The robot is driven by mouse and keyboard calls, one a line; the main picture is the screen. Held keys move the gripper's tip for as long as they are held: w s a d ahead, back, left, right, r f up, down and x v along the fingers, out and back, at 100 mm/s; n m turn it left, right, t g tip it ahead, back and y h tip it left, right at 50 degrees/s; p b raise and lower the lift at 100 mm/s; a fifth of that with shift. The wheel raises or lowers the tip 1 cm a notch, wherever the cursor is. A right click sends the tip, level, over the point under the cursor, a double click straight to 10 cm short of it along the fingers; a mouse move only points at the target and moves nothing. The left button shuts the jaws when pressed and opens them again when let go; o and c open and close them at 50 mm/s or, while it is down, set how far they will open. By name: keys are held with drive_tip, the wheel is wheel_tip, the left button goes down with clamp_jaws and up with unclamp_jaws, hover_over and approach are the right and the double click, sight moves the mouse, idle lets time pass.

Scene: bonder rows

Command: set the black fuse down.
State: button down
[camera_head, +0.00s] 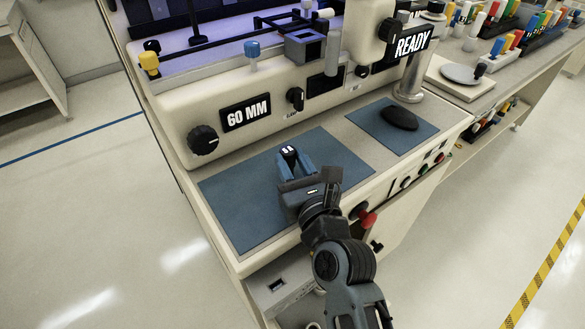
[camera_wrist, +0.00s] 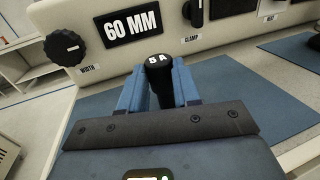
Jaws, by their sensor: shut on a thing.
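The black fuse (camera_wrist: 158,75) is a small dark cylinder with white "5 A" lettering on its top. My gripper (camera_wrist: 157,88) is shut on it, with a blue finger on each side. In the head view the fuse (camera_head: 290,153) shows between the fingertips of my gripper (camera_head: 291,162), over the large blue mat (camera_head: 240,205) on the machine's front ledge. I cannot tell whether the fuse touches the mat; its lower end is hidden by the gripper.
The machine's front panel, with a "60 MM" display (camera_head: 246,113) and a black width knob (camera_head: 203,140), rises behind the mat. A smaller blue mat with a black mouse-like object (camera_head: 400,118) lies to the right. A red knob (camera_head: 368,220) sticks out below the ledge.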

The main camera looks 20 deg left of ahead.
drive_tip(key=shift+f, duration=0.1)
drive_tip(key=shift+f, duration=0.1)
drive_tip(key=c, duration=0.8)
unclamp_jaws()
drive_tip(key=v, duration=1.2)
